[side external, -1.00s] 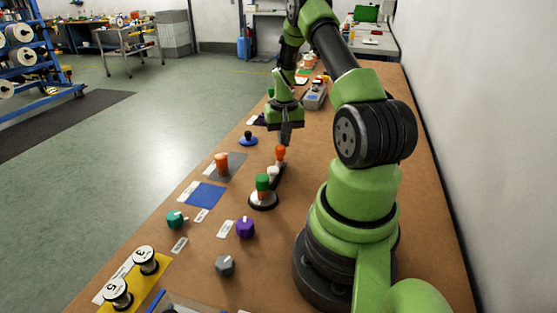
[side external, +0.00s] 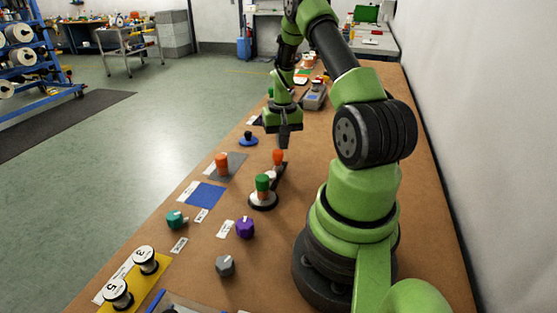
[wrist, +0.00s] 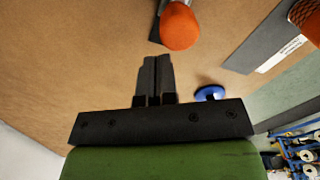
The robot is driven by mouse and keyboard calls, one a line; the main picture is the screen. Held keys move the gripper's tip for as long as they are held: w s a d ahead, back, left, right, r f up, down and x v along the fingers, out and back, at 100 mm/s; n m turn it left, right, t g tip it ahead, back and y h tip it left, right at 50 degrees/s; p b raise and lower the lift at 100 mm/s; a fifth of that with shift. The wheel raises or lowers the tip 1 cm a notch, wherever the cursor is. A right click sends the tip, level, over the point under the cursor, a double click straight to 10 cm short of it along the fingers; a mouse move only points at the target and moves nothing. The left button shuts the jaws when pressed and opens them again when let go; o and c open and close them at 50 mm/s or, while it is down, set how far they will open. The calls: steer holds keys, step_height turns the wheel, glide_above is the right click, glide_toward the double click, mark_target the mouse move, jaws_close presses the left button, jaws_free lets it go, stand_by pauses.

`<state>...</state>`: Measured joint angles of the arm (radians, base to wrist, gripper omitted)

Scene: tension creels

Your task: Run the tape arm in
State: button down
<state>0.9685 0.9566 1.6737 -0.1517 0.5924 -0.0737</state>
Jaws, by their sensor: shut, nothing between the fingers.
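The tape arm is a dark lever (side external: 280,174) on a round black-and-white base (side external: 263,202). It carries a post with a green top (side external: 262,182) at the near end and an orange knob (side external: 278,157) at the far end. A white piece shows between them. My gripper (side external: 283,146) points down just beyond the orange knob, its fingers close together. In the wrist view the shut fingers (wrist: 157,59) hold nothing. The orange knob (wrist: 181,26) stands just ahead of the fingertips; I cannot tell whether they touch it.
An orange cylinder (side external: 222,164) on a grey plate and a blue knob (side external: 248,139) stand to the left. Teal (side external: 174,220), purple (side external: 245,227) and grey (side external: 225,266) knobs and two spools (side external: 146,260) are nearer. Bare board lies right of the lever.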

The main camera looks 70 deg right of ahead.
steer(key=shift+d, duration=0.45)
step_height(320, 180, up, 7)
stand_by(0.6)
steer(key=w+a+r+n+t+h, duration=0.1)
steer(key=w+a+r+n+t, duration=0.3)
steer(key=a+r, duration=1.15)
steer(key=s+a+r+n+t+y, duration=0.1)
steer(key=s+a, duration=0.3)
steer(key=a, duration=0.4)
steer(key=s+a+r+n+t+y, duration=0.2)
steer(key=s+a, duration=0.3)
steer(key=a, duration=0.3)
steer(key=shift+a+r+n, duration=0.3)
steer(key=shift+r+n, duration=0.1)
steer(key=shift+n, duration=0.1)
steer(key=shift+s, duration=0.1)
